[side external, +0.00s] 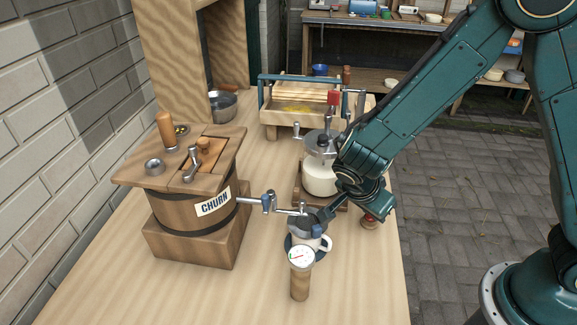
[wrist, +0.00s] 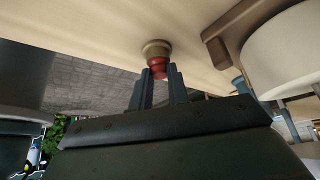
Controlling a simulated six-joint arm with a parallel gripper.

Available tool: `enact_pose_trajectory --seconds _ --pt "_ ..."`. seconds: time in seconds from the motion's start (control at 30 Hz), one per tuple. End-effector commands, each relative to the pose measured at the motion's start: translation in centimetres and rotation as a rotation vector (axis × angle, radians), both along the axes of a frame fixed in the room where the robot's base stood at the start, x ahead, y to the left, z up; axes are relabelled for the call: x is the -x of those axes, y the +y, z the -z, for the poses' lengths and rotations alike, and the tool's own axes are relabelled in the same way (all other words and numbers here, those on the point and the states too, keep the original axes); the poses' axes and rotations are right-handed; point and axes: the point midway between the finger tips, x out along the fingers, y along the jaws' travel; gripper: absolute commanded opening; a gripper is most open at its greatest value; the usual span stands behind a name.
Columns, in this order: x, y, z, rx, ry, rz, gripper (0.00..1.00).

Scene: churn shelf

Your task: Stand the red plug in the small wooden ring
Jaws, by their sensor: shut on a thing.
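The red plug (wrist: 159,67) is between the fingertips of my gripper (wrist: 161,80) in the wrist view, and the gripper is shut on it. The small wooden ring (wrist: 156,47) is just beyond the plug, in line with it, on the pale table top. The plug's far end meets the ring in this view; I cannot tell how deep it sits inside. In the side view the plug (side external: 369,218) shows as a small red spot over the ring (side external: 369,226), near the table's right edge. My arm partly hides the fingers there.
A mug (side external: 325,243) and a gauge on a wooden post (side external: 300,284) stand left of the ring. A cream pot (side external: 319,178) with a crank stands behind. The wooden churn (side external: 190,220) is at left. The table's right edge drops to paving (side external: 450,200).

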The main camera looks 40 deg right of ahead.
Motion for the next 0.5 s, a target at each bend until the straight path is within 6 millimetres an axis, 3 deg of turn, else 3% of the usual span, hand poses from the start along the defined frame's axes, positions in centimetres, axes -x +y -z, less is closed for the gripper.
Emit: enact_pose_trajectory --seconds 0.43,0.47,0.5 --pt "-0.02 0.00 -0.14 0.000 -0.001 0.000 0.00" --pt "-0.02 0.00 -0.14 0.000 -0.001 0.000 0.19" --pt "-0.02 0.00 -0.14 0.000 -0.001 0.000 0.27"
